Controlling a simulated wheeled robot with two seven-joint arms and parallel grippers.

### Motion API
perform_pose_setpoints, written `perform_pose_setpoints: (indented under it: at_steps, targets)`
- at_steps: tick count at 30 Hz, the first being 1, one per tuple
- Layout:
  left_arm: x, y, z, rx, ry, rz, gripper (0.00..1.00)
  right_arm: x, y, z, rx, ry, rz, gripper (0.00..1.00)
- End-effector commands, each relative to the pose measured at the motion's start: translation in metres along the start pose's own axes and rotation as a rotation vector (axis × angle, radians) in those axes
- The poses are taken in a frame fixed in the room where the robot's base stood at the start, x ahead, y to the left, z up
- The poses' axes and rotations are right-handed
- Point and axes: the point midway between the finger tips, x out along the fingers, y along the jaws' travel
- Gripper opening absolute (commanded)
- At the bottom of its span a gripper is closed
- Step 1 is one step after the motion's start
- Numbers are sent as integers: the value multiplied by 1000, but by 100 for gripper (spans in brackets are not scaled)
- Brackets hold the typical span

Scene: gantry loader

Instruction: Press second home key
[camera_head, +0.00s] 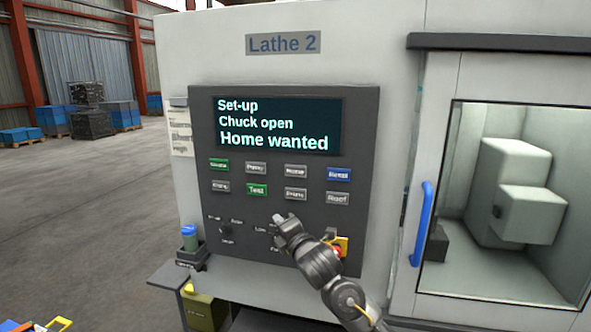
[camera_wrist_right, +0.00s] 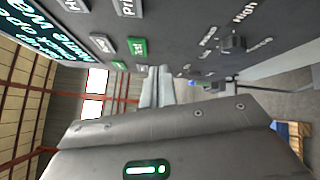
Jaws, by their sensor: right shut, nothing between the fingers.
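The Lathe 2 control panel (camera_head: 360,120) stands upright on the front of the machine. Its screen (camera_head: 335,115) reads "Set-up", "Chuck open", "Home wanted". The grey key that seems to read Home (camera_head: 295,171) is third in the upper row, next to the blue key (camera_head: 339,174); its small lettering is blurred. My right gripper (camera_head: 283,221) is shut and empty, in front of the panel below the lower key row, and covers part of a rotary switch. In the right wrist view its closed fingers (camera_wrist_right: 157,90) point toward the panel. My left gripper is not in view.
A green Test key (camera_head: 257,189) and other keys surround the Home key. A red stop button on a yellow plate (camera_head: 342,244) is partly behind my right wrist.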

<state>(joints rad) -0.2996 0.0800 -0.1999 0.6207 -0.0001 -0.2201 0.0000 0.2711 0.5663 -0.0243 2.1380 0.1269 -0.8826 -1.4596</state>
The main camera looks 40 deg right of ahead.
Motion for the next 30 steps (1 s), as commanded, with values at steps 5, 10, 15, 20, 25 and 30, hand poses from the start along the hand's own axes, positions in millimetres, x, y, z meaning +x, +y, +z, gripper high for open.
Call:
perform_pose_setpoints:
  at_steps: [5, 10, 15, 20, 25, 30]
  targets:
    - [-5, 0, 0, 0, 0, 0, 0, -28, 75, 22, -132, -37, 128, 0]
    - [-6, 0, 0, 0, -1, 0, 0, -45, 106, 31, -200, -58, 182, 0]
    - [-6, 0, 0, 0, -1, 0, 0, -49, 112, 32, -215, -63, 194, 0]
    - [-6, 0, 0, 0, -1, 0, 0, -49, 112, 32, -214, -63, 193, 0]
    - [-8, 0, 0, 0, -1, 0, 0, -47, 112, 34, -214, -63, 192, 0]
    - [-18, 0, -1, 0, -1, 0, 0, -37, 110, 43, -216, -63, 188, 0]
